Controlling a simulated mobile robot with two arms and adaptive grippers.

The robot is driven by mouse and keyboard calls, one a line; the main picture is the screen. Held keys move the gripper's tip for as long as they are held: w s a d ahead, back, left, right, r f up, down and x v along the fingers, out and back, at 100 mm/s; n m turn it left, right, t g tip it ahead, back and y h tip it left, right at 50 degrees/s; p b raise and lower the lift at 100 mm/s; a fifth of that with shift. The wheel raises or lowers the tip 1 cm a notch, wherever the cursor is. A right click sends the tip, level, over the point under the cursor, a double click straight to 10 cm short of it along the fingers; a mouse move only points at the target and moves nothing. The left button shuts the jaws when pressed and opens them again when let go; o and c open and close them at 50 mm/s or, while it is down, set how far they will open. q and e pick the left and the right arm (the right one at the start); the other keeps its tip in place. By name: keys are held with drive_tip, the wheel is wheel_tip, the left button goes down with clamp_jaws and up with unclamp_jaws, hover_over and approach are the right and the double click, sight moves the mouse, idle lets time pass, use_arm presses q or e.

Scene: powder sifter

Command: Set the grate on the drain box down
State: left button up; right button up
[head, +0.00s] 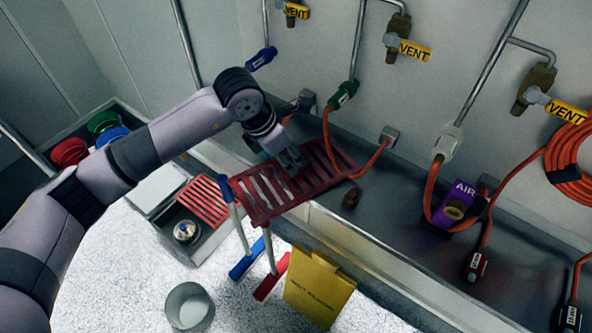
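A dark red slotted grate (262,204) is tilted across the front edge of the counter trough. My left gripper (292,160) is at the grate's upper middle, with its fingertips over or among the slots. I cannot tell whether the fingers are closed on a bar, or whether the grate touches the counter. A second, orange-red slotted grate (204,200) lies at an open grey metal box (205,248) on the left, which may be the drain box. My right gripper is out of view.
A blue brush (246,260) and a red brush (271,279) stand below the dark red grate. A yellow sign (319,285) and a bucket (188,307) are on the pale speckled floor. Orange hoses (372,162) hang close right of the grate. Spools (103,122) sit back left.

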sight(296, 166)
use_arm(q)
drive_tip(key=shift+p+x, duration=0.55)
drive_tip(key=shift+x, duration=1.35)
drive_tip(key=shift+s, duration=0.2)
drive_tip(key=shift+c, duration=0.5)
clamp_jaws()
